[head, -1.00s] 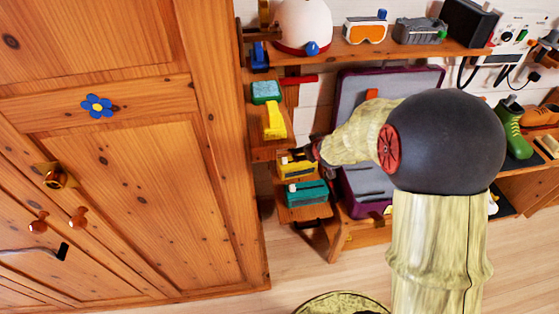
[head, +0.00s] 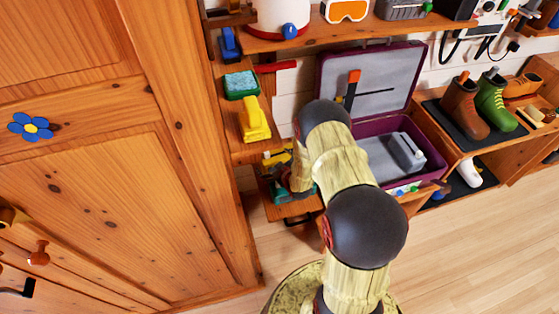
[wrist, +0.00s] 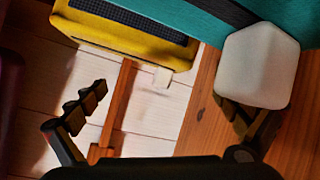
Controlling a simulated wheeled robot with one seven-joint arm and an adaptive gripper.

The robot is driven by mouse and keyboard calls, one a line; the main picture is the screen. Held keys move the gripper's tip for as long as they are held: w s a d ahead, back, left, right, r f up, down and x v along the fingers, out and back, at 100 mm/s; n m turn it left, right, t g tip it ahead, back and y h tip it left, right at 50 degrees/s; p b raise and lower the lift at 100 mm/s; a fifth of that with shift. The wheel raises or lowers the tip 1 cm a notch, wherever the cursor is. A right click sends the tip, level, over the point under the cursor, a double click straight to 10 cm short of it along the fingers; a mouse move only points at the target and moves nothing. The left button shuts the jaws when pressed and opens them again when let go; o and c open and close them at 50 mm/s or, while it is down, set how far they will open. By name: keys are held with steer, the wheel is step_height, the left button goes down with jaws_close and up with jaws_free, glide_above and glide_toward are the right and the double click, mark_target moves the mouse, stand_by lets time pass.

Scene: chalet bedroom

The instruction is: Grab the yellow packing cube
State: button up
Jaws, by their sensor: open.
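The yellow packing cube (head: 274,159), with a dark mesh top, lies on a low wooden shelf and is partly hidden by my arm in the head view. In the wrist view the yellow packing cube (wrist: 135,32) fills the upper left, beyond my fingertips. My gripper (wrist: 163,95) is open, with its fingers spread wide and nothing held between them. The cube is apart from the left finger. A white rounded block (wrist: 257,65) covers much of the right finger; whether they touch I cannot tell.
A teal packing cube (wrist: 240,20) lies beside the yellow one. A yellow brush-like item (head: 254,120) and a teal sponge-like box (head: 241,84) sit on the shelf above. An open purple suitcase (head: 437,166) stands right of my arm. A wooden wardrobe (head: 110,200) is at left.

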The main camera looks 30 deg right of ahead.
mark_target(270, 157)
steer(key=b+x, duration=0.2)
steer(key=x, duration=0.2)
steer(key=shift+w+d+f, duration=0.25)
steer(key=shift+w, duration=0.05)
steer(key=shift+r, duration=0.1)
steer(key=shift+c, duration=0.5)
jaws_close()
stand_by(0.7)
